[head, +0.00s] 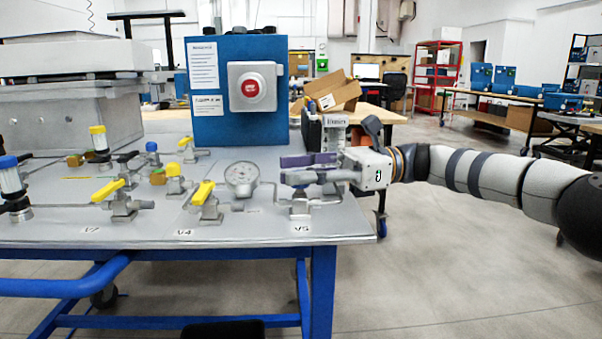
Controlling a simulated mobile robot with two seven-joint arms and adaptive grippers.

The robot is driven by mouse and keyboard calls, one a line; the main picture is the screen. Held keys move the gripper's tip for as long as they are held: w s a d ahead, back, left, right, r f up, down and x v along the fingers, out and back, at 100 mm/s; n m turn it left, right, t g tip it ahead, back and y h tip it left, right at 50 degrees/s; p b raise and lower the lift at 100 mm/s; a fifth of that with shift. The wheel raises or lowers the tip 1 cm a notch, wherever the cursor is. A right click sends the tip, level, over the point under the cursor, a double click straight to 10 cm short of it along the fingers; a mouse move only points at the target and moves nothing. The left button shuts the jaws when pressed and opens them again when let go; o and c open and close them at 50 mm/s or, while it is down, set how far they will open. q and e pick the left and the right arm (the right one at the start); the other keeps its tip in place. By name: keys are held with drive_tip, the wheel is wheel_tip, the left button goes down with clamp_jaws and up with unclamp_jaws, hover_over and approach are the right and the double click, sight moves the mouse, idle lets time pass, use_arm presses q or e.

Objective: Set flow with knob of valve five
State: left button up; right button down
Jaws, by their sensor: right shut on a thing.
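Valve five (300,207) stands at the right front of the grey panel, above its V5 label. Its body and pipe stubs show, but its knob is mostly hidden by my gripper. My right gripper (296,169) reaches in from the right at the top of the valve, its fingers pointing left. It is shut on the knob, one finger on the far side and one on the near side. How far the knob is turned cannot be told. A round dial gauge (241,178) sits just left of the valve, its needle too small to read. My left gripper is out of view.
Yellow-handled valves V4 (206,199) and V7 (122,199) stand left along the panel. A blue box (238,130) with a red button rises behind. An open cardboard box (335,92) lies farther back.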

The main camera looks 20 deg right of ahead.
drive_tip(key=shift+f, duration=0.1)
drive_tip(key=c, duration=1.3)
unclamp_jaws()
drive_tip(key=shift+a, duration=0.1)
drive_tip(key=d, duration=0.7)
drive_tip(key=shift+s+d, duration=0.3)
